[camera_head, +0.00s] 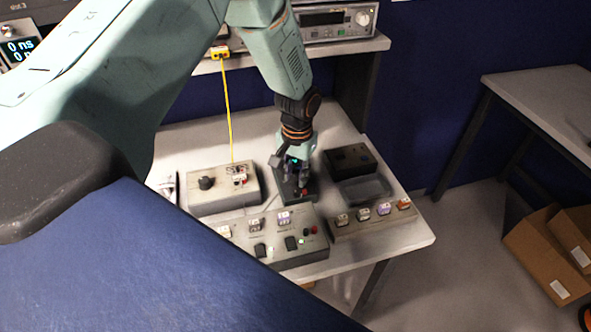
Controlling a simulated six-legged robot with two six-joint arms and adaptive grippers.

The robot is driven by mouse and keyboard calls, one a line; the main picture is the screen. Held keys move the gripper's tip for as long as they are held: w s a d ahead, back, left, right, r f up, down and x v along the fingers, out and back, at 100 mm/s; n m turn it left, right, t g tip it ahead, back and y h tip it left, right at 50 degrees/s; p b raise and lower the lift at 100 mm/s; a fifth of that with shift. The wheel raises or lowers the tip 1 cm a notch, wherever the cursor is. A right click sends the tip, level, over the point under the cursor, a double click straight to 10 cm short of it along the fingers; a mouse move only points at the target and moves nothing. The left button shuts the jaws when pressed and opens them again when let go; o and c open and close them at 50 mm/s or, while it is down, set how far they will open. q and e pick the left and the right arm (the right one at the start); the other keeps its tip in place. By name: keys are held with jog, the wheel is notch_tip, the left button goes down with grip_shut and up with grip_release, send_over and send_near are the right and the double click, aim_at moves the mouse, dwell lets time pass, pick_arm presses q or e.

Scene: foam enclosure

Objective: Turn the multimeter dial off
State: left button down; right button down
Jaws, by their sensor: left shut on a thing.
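The multimeter (311,197) is a small dark grey box on the white bench, with a lit cyan spot and red parts near its front. My left gripper (293,177) reaches down over it from above. Its fingers are shut at the top face of the multimeter, on what appears to be the dial. The fingers hide most of the dial, so I cannot tell which way it points. My right gripper is out of view.
A beige box with a black knob (207,183) stands left of the multimeter, with a yellow cable (229,110) rising behind it. A switch panel (283,247) lies in front. A dark box (350,158) and a grey tray (364,190) are at the right.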

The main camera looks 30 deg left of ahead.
aim_at(297, 177)
pick_arm(q)
jog(key=n+p, duration=0.1)
jog(key=n, duration=0.2)
jog(key=shift+w+r+p, duration=0.1)
jog(key=shift+r+p, duration=0.05)
jog(key=shift+p, duration=0.2)
jog(key=shift+n+p, duration=0.6)
jog(key=shift+n, duration=1)
jog(key=shift+w, duration=0.1)
jog(key=c, duration=1.1)
grip_release()
jog(key=shift+o, duration=0.2)
notch_tip(297, 177, up, 12)
jog(key=shift+d, duration=0.15)
